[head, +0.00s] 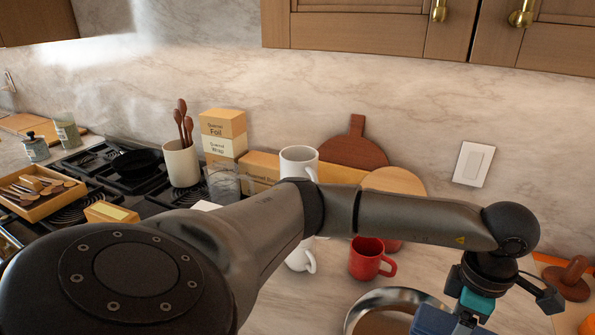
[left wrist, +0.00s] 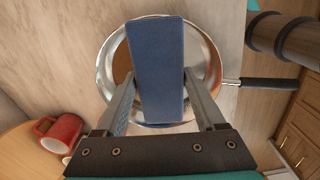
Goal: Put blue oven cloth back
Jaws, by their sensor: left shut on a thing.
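The blue oven cloth (left wrist: 157,85) is a folded, flat blue block between the fingers of my left gripper (left wrist: 157,74). The gripper is shut on it and holds it over a round steel pan (left wrist: 207,58). I cannot tell how high the cloth is above the pan. In the head view the cloth (head: 434,321) shows at the bottom edge beside my left gripper (head: 460,322), whose fingers are mostly hidden. The pan's rim (head: 388,294) shows just left of the cloth. My right gripper's fingers are not seen.
A red mug (head: 365,260) and white mugs (head: 298,158) stand left of the pan, partly behind my arm. Wooden boards (head: 353,150) lean on the wall. The pan's black handle (left wrist: 268,83) points right in the wrist view. A wooden pestle (head: 570,278) stands far right.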

